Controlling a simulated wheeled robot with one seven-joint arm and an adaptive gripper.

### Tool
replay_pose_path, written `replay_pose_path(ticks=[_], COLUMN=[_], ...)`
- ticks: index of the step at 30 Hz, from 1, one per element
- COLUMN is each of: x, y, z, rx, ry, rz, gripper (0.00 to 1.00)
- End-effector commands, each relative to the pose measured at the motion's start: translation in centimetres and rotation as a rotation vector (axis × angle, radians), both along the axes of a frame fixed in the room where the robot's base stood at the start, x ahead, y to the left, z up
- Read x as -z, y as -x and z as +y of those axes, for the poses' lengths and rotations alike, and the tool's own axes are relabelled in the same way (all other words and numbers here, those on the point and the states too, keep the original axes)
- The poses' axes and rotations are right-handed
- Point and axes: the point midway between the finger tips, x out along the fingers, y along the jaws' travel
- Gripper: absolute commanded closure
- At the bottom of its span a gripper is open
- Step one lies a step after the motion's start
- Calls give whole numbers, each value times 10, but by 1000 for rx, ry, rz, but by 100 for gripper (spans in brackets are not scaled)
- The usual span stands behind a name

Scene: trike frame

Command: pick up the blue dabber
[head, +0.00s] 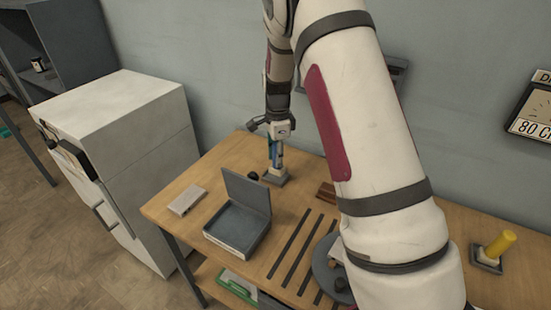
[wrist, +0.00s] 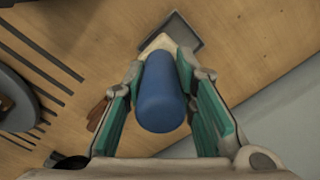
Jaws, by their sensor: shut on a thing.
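The blue dabber (wrist: 160,95) is a blue cylinder with a pale end, seen between my fingers in the wrist view. In the head view the dabber (head: 277,158) is upright at the back of the table, over a small grey holder (head: 276,180). The holder also shows in the wrist view (wrist: 185,32). My gripper (wrist: 162,84) is shut on the dabber from above; it also shows in the head view (head: 274,146). I cannot tell whether the dabber's lower end still touches the holder.
An open grey box (head: 236,222) and a small pale block (head: 187,201) lie on the wooden table (head: 165,205). Dark slots run along the table middle. A yellow dabber (head: 497,246) stands in a holder at right. A white fridge (head: 150,150) stands left of the table.

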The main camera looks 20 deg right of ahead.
Motion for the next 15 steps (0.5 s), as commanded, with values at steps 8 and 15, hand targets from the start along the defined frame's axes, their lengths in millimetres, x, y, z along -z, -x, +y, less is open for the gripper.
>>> replay_pose_path(ticks=[8,15], x=[-8,-12], y=[68,119], z=[9,14], rx=[1,0], ry=[-2,-1], rz=[1,-1], gripper=[100,100])
